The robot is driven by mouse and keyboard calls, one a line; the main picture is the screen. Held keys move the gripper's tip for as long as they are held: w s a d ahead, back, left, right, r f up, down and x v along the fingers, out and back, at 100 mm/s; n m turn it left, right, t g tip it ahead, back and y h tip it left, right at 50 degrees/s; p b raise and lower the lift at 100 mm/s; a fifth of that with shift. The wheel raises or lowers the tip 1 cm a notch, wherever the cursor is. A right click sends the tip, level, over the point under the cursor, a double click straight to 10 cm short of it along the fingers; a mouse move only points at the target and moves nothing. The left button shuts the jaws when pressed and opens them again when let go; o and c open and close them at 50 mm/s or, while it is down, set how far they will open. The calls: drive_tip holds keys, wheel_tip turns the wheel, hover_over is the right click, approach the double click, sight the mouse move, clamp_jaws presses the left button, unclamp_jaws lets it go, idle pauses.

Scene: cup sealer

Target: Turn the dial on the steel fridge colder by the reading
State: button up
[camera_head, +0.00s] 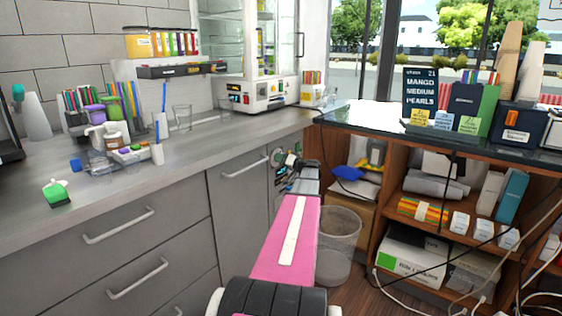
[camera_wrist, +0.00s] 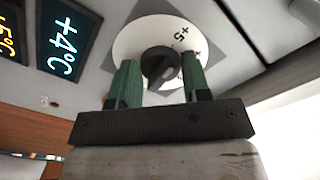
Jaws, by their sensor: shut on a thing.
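In the wrist view the dial (camera_wrist: 130,42) is a white disc with dark markings, "+5" readable at its upper right. The black knob (camera_wrist: 158,62) sits at its middle. My gripper (camera_wrist: 160,80) has a green finger on each side of the knob and is shut on it. Part of the disc is hidden behind the fingers. A dark display (camera_wrist: 66,42) left of the dial reads +4°C in light blue. In the head view the steel fridge front (camera_head: 238,195) is under the counter, and my gripper (camera_head: 290,162) is at its right end, with the dial partly visible behind it.
A second display (camera_wrist: 10,48), cut off at the left edge, shows yellow digits ending in 5°C. A mesh bin (camera_head: 338,240) and wooden shelves (camera_head: 385,215) stand right of my arm. The counter (camera_head: 215,150) holds cups and pens.

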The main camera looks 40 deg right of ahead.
drive_tip(key=shift+m, duration=0.3)
drive_tip(key=m, duration=0.9)
idle(0.6)
drive_tip(key=o, duration=0.9)
drive_tip(key=shift+r, duration=0.1)
drive_tip(key=shift+s, duration=0.1)
drive_tip(key=v, duration=1)
drive_tip(key=shift+s, duration=0.3)
drive_tip(key=shift+d, duration=0.1)
